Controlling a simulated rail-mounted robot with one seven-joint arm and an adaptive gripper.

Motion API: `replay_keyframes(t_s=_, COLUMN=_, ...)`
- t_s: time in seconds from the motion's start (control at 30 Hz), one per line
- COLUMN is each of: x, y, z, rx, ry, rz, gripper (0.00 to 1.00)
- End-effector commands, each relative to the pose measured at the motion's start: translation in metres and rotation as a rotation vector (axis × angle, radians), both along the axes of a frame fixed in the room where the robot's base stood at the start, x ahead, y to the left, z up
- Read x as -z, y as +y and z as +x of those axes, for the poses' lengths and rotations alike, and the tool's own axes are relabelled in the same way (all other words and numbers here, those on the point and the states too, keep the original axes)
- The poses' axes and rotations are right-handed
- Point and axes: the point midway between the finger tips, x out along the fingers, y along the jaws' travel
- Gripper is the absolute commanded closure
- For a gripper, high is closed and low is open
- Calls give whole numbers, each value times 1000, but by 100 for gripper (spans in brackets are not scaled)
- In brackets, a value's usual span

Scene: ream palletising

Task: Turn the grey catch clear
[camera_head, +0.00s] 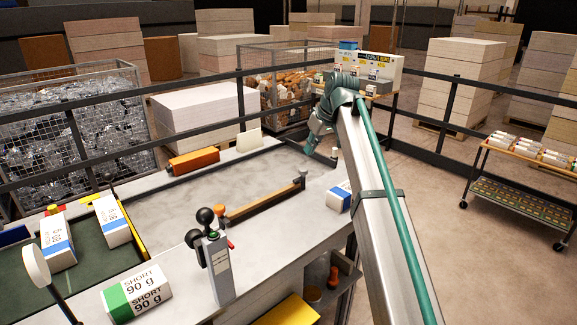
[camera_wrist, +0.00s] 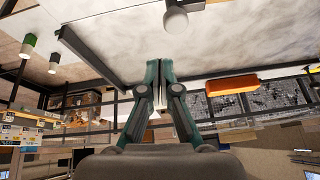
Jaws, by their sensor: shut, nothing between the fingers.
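A small grey piece (camera_head: 300,178), which looks like the catch, stands at the right end of a dark bar with a wooden top (camera_head: 262,203) on the pale worktop. How it is turned is too small to tell. My gripper (camera_head: 309,151) is beyond it, low near the worktop's far edge, shut and empty. In the wrist view its green fingers (camera_wrist: 158,63) meet at the tips. A rounded grey knob (camera_wrist: 175,21) shows past the tips, apart from them; I cannot tell whether it is the catch.
An orange box (camera_head: 193,162) lies at the worktop's far edge. A grey lever post with black balls (camera_head: 215,262) stands in front. White reams (camera_head: 113,220) lie at left. A ream (camera_head: 339,197) sits beside my arm. The worktop's middle is clear; a dark rail (camera_head: 245,74) runs behind.

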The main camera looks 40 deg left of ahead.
Motion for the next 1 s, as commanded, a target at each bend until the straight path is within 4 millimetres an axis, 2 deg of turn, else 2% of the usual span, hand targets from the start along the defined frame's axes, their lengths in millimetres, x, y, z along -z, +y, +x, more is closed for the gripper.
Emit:
replay_keyframes(t_s=0.03, x=-10, y=11, z=-12, rx=-29, ry=-12, rz=-29, gripper=100)
replay_keyframes(t_s=0.1, x=-14, y=19, z=-26, rx=-61, ry=-28, rz=-65, gripper=100)
replay_keyframes(t_s=0.3, x=-20, y=30, z=-45, rx=-105, ry=-50, rz=-121, gripper=100)
replay_keyframes(t_s=0.77, x=-18, y=31, z=-47, rx=-108, ry=-51, rz=-125, gripper=100)
replay_keyframes(t_s=0.87, x=-13, y=33, z=-47, rx=-108, ry=-51, rz=-125, gripper=100)
replay_keyframes(t_s=1.0, x=4, y=38, z=-46, rx=-109, ry=-50, rz=-127, gripper=100)
